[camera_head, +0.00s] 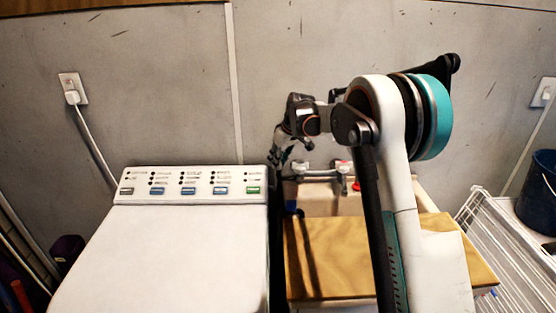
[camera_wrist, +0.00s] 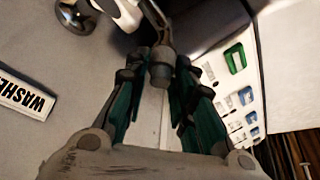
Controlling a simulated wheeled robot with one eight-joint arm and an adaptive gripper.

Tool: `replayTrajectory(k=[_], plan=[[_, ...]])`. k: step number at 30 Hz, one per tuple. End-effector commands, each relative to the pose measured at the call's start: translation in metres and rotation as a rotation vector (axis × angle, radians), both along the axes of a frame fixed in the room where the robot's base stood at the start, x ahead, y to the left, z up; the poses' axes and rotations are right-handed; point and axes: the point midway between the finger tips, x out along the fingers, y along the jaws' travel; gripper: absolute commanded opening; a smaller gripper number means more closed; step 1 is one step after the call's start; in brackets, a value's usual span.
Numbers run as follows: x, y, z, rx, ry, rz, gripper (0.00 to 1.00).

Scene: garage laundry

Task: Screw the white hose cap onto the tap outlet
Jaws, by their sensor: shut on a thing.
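My gripper (camera_wrist: 160,72) is closed around a short, shaded grey cylinder, the hose cap (camera_wrist: 160,76), with one finger on each side. The cap looks grey rather than white here. A thin curved metal tap outlet (camera_wrist: 156,14) runs down to the cap and meets it end to end; whether the thread is engaged cannot be told. In the head view my gripper (camera_head: 277,158) is at the left end of the wall tap (camera_head: 325,170), just right of the washer panel. The cap is too small and dark to make out there.
The white washing machine (camera_head: 165,255) stands left, its button panel (camera_wrist: 243,95) close beside my fingers. A wooden board (camera_head: 335,255) lies below the tap. A white wire rack (camera_head: 500,245) and a dark blue bucket (camera_head: 537,205) are at the right. The grey wall is behind.

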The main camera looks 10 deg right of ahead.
Motion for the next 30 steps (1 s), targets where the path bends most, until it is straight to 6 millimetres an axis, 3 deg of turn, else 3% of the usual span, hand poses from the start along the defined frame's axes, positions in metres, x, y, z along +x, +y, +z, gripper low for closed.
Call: replayTrajectory(k=[12, 13, 15, 26, 30], plan=[[0.000, 0.002, 0.000, 0.000, 0.001, -0.409, 0.00], [0.000, 0.001, 0.000, 0.000, 0.001, -0.404, 0.30], [0.000, 0.001, 0.000, 0.001, 0.000, -0.402, 0.46], [0.000, 0.000, 0.001, -0.001, 0.001, -0.400, 0.47], [-0.005, -0.001, 0.012, -0.001, 0.001, -0.400, 0.47]])
